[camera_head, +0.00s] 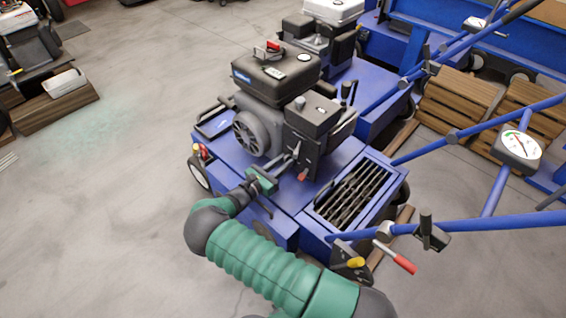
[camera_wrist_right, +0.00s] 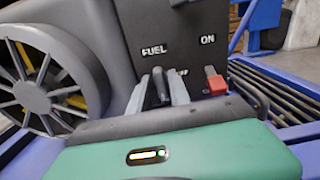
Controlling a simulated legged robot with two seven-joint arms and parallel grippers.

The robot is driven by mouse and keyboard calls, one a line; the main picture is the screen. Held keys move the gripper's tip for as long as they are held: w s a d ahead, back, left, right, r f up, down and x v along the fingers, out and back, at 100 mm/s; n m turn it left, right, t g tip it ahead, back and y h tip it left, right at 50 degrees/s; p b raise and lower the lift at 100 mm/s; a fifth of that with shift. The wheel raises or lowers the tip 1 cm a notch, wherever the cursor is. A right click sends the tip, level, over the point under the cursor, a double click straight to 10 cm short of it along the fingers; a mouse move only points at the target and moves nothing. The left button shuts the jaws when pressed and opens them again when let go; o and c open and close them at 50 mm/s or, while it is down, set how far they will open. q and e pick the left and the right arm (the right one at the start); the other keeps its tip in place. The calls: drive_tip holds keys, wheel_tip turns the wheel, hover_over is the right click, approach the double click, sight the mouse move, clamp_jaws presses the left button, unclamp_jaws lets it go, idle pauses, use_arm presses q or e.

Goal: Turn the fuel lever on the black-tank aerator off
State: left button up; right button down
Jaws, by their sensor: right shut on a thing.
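The black-tank aerator (camera_head: 276,72) stands in the middle of the head view, its engine on a blue deck. My right gripper (camera_head: 293,156) reaches its engine from the front left. In the right wrist view its two grey fingers (camera_wrist_right: 164,88) are shut on the dark fuel lever (camera_wrist_right: 159,86), below the FUEL label (camera_wrist_right: 153,50). The ON label (camera_wrist_right: 208,40) is to the right. The OFF label (camera_wrist_right: 182,72) is partly hidden by a finger. A red switch (camera_wrist_right: 215,82) sits right of the fingers. The lever's exact angle is hard to tell. My left gripper is not in view.
A second aerator with a white tank (camera_head: 333,10) stands close behind. Blue handlebars (camera_head: 450,228) with a gauge (camera_head: 519,146) and a red-gripped lever (camera_head: 402,261) extend right. A black slatted grille (camera_head: 352,194) lies right of the gripper.

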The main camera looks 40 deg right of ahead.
drive_tip(key=n+p, duration=0.2)
drive_tip(key=n, duration=0.1)
drive_tip(key=shift+d+r+n, duration=0.1)
drive_tip(key=shift+r+n, duration=0.05)
drive_tip(key=shift+n, duration=0.15)
drive_tip(key=n+p, duration=0.1)
drive_tip(key=n, duration=0.4)
drive_tip(key=shift+w, duration=0.15)
drive_tip(key=n, duration=0.4)
drive_tip(key=shift+f+n+p, duration=0.2)
drive_tip(key=shift+n+p, duration=0.15)
drive_tip(key=shift+n, duration=0.05)
drive_tip(key=n, duration=0.4)
drive_tip(key=shift+n, duration=0.3)
drive_tip(key=c, duration=1.5)
unclamp_jaws()
drive_tip(key=shift+f, duration=0.1)
drive_tip(key=shift+o, duration=0.2)
drive_tip(key=shift+f, duration=0.1)
